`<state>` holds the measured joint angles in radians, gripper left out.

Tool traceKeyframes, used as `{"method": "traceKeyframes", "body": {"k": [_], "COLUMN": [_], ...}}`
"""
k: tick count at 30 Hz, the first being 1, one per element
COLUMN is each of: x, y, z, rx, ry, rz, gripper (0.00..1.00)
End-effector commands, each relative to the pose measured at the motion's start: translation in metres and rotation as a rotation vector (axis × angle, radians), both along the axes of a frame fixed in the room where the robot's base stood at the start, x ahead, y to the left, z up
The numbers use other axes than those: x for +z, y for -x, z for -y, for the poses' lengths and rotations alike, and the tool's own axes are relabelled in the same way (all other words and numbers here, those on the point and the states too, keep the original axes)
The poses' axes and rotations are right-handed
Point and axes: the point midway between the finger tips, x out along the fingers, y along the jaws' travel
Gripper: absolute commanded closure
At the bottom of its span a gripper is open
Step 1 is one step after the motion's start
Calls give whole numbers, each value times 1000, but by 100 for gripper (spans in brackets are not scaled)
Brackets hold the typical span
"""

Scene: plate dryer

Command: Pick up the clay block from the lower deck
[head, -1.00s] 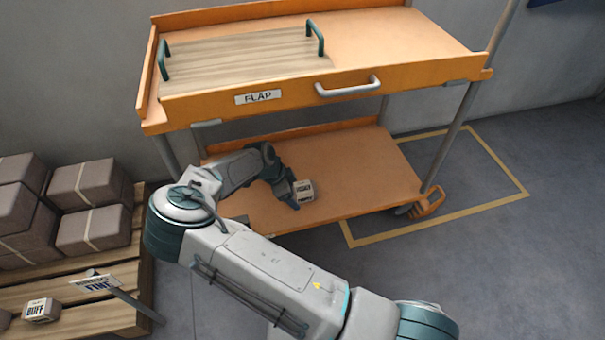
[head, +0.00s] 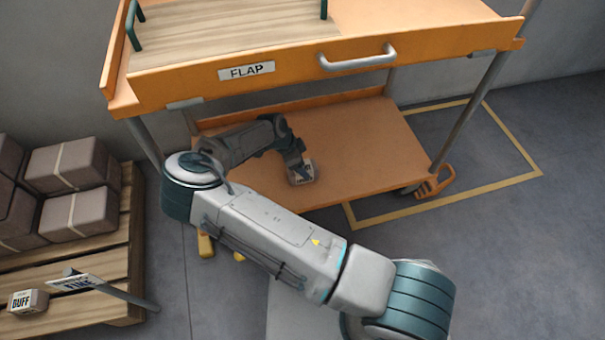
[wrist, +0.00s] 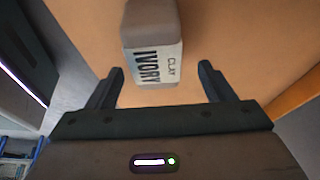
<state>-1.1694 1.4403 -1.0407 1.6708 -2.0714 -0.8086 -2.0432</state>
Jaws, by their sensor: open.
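The clay block (wrist: 150,42) is a greyish block with a white label reading "IVORY CLAY" in the wrist view. It lies on the orange lower deck (head: 370,150) of the trolley. It also shows in the head view (head: 302,175), partly hidden by my gripper. My gripper (wrist: 160,80) is open, with one finger to each side of the block's near end and a gap on both sides. Most of the block lies beyond the fingertips. In the head view my gripper (head: 298,162) is at the block, over the deck.
The orange upper deck (head: 430,30) with a "FLAP" label and grey handle (head: 357,57) overhangs the lower deck. A trolley leg (head: 465,120) stands at the right. A pallet (head: 115,255) at left carries wrapped blocks (head: 75,165) and a "BUFF" block (head: 28,301).

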Motion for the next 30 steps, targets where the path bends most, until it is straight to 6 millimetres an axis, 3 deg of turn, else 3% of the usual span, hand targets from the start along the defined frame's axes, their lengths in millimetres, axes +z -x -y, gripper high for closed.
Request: {"method": "traceKeyframes", "body": {"k": [13,30], "x": [-47,-49], "y": [2,1], "z": [12,15], "rx": [-3,-2], "ry": [0,-1], "rz": [0,0], "gripper": [25,25]}}
